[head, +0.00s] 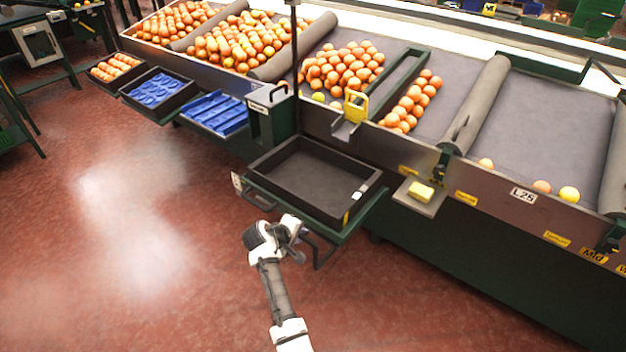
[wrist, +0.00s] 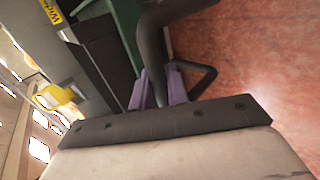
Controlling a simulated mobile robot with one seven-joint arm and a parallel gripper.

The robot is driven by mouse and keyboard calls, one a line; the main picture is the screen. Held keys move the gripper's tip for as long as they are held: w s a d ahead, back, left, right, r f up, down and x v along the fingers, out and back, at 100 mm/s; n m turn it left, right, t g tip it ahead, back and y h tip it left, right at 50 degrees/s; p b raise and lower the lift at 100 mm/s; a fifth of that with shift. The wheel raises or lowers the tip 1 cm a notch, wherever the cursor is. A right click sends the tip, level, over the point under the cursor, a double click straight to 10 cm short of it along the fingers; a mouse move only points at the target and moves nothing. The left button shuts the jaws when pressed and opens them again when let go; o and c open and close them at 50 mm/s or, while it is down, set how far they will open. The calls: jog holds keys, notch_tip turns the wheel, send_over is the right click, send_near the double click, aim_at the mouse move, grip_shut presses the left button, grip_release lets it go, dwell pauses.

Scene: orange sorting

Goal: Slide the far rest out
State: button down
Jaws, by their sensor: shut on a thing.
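A green-framed rest (head: 338,236) sticks out from the front of the sorting line and bears an empty black tray (head: 313,212). Dark bar handles hang at its front, one of them a loop (head: 320,264) at the right. My gripper (head: 298,234) is at this front edge. In the wrist view, the purple fingers of my gripper (wrist: 158,88) are shut on a dark bar handle (wrist: 150,45), one finger on each side. The green frame (wrist: 127,30) shows beside it. My gripper hides part of the handle in the head view. I cannot tell which rest is the far one.
Trays with blue inserts (head: 215,112) and a tray of oranges (head: 115,67) stand further left. A yellow block (head: 421,192) sits on a small shelf at right. Oranges (head: 343,68) lie on the sloped bays behind. The red floor (head: 150,240) at left is clear.

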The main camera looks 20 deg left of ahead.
jog(key=s+a+p, duration=0.2)
jog(key=s+p, duration=0.1)
jog(key=s, duration=0.3)
jog(key=c, duration=1)
grip_release()
jog(key=shift+s+a, duration=0.1)
jog(key=shift+r, duration=0.1)
notch_tip(320, 180, up, 2)
jog(key=shift+r+p, duration=0.1)
jog(key=shift+p, duration=0.55)
jog(key=shift+o, duration=0.4)
jog(key=shift+w+a+r, duration=0.1)
jog(key=shift+w+r, duration=0.05)
jog(key=shift+r, duration=0.85)
jog(key=shift+w+r, duration=0.1)
jog(key=shift+r, duration=0.9)
jog(key=shift+s+r, duration=0.15)
jog(key=shift+r, duration=0.35)
jog(key=shift+c, duration=0.4)
jog(key=shift+f, duration=0.15)
